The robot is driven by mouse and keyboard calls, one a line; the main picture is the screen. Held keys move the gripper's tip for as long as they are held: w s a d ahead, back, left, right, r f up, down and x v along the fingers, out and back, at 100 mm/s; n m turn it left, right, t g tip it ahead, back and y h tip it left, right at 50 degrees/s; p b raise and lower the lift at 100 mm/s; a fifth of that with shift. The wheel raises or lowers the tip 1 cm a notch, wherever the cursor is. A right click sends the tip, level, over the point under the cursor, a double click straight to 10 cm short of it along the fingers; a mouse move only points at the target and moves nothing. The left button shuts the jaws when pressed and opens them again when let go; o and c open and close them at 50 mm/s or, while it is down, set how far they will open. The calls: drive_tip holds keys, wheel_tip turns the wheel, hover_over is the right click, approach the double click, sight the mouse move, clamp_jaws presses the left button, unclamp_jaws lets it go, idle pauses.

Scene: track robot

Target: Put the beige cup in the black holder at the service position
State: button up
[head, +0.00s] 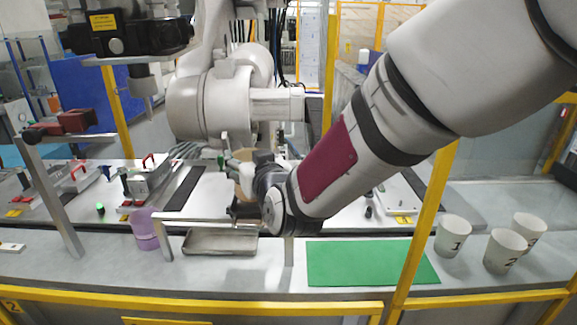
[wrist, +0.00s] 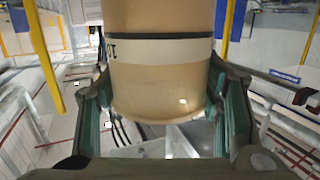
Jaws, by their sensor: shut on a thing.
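The beige cup (wrist: 160,75), with a white band and a dark stripe, fills the middle of the wrist view. My gripper (wrist: 160,115) is shut on it, with a green-padded finger on each side. In the head view the cup (head: 244,184) is partly hidden by my gripper (head: 247,168), above the counter. A dark piece (head: 243,210) sits just below them, behind a metal bar; I cannot tell if it is the black holder.
A purple cup (head: 145,230) stands left of a metal tray (head: 220,242). A green mat (head: 370,262) lies right of the tray. Several white numbered cups (head: 453,236) stand at the far right. A metal rail (head: 205,219) and a yellow post (head: 425,225) cross the front.

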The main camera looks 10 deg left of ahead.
drive_tip(key=shift+s+f, duration=0.2)
drive_tip(key=shift+f, duration=1.35)
drive_tip(key=shift+f, duration=0.1)
drive_tip(key=o, duration=1.2)
drive_tip(key=shift+f, duration=0.1)
drive_tip(key=shift+c, duration=0.2)
